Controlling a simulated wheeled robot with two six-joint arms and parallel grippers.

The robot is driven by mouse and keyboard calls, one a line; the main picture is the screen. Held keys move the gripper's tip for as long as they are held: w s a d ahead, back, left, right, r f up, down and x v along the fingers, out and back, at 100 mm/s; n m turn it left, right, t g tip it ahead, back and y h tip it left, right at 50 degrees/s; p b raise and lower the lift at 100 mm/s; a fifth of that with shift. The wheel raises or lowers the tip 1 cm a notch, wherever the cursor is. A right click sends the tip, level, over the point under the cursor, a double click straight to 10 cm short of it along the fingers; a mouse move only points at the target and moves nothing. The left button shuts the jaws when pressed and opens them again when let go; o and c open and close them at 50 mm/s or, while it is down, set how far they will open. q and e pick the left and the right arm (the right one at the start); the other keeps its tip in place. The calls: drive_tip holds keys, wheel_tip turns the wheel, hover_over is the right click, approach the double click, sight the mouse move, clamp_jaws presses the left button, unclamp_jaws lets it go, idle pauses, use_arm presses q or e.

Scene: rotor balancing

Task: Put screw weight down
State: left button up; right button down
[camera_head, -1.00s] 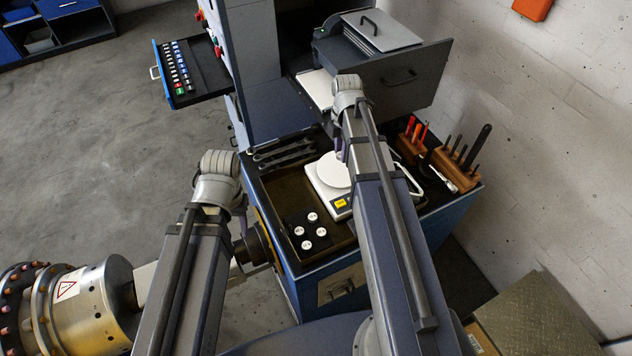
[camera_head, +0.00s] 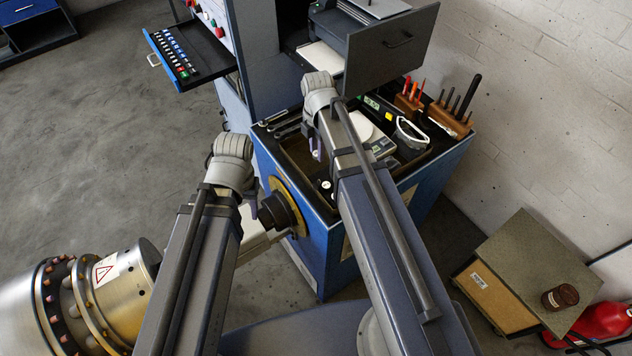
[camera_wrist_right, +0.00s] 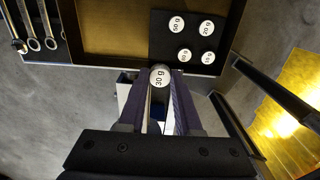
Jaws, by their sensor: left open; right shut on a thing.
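My right gripper (camera_wrist_right: 160,105) is shut on a screw weight (camera_wrist_right: 160,77) with a white top marked 30 g. It holds the weight near the tray's edge in the right wrist view, beside the black weight holder (camera_wrist_right: 160,48). Several other white-topped weights (camera_wrist_right: 182,41) stand in that holder. In the head view my right gripper (camera_head: 316,150) is over the cabinet, partly hidden by its arm.
A scale (camera_head: 372,138) stands right of my right gripper. Wrenches (camera_wrist_right: 30,22) lie along the tray's side. Tool blocks (camera_head: 448,120) stand at the cabinet's right. A dark round shaft (camera_head: 280,212) is close to my left gripper.

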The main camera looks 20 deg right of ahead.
drive_tip(key=shift+f, duration=0.1)
wheel_tip(320, 180, down, 6)
drive_tip(key=b, duration=0.6)
drive_tip(key=shift+f, duration=0.2)
wheel_tip(320, 180, down, 3)
drive_tip(key=b, duration=0.4)
drive_tip(key=shift+f, duration=0.2)
drive_tip(key=shift+f, duration=0.2)
drive_tip(key=c, duration=0.9)
unclamp_jaws()
drive_tip(key=shift+r, duration=0.2)
